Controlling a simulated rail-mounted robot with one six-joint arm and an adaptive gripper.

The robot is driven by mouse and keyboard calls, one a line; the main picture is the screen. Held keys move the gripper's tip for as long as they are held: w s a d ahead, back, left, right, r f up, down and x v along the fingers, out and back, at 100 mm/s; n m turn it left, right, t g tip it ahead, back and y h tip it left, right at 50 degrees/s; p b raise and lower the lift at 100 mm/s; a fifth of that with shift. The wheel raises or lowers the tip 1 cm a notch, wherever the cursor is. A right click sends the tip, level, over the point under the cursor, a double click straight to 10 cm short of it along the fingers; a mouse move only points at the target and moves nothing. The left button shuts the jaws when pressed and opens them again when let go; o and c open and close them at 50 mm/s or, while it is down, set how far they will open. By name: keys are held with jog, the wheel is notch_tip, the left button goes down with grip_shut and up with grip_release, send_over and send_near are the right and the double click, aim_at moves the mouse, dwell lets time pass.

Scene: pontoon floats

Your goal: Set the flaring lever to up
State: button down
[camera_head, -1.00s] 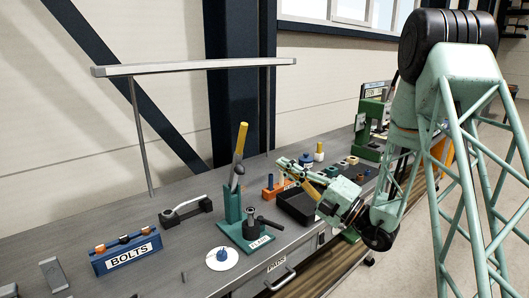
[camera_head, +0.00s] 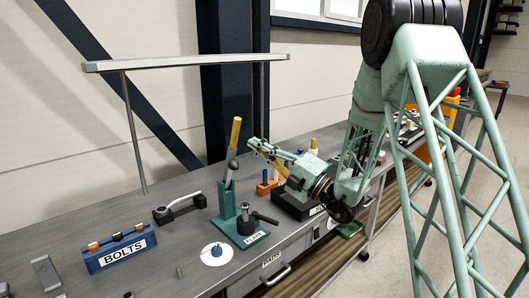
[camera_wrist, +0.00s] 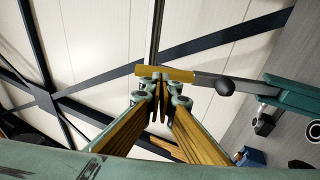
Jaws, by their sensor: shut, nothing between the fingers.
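The flaring lever has a yellow handle (camera_head: 236,131) on a grey arm with a dark ball, rising from a green stand with a FLARE label (camera_head: 228,200). It stands nearly upright, its top leaning slightly right. My gripper (camera_head: 254,145) is shut and empty, just right of the lever at about handle height. In the wrist view the yellow handle (camera_wrist: 165,73) lies across the picture just beyond my shut fingertips (camera_wrist: 160,98). I cannot tell whether they touch it. The green stand (camera_wrist: 292,92) shows at the right.
A blue BOLTS rack (camera_head: 120,250), a black clamp-like tool (camera_head: 180,207) and a white disc with a blue knob (camera_head: 216,253) are left of and in front of the stand. A black tray (camera_head: 290,207) is below my arm. A grey overhead bar (camera_head: 190,64) spans behind.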

jog(key=shift+b+x, duration=0.3)
jog(key=shift+x, duration=2.05)
jog(key=shift+w, duration=0.1)
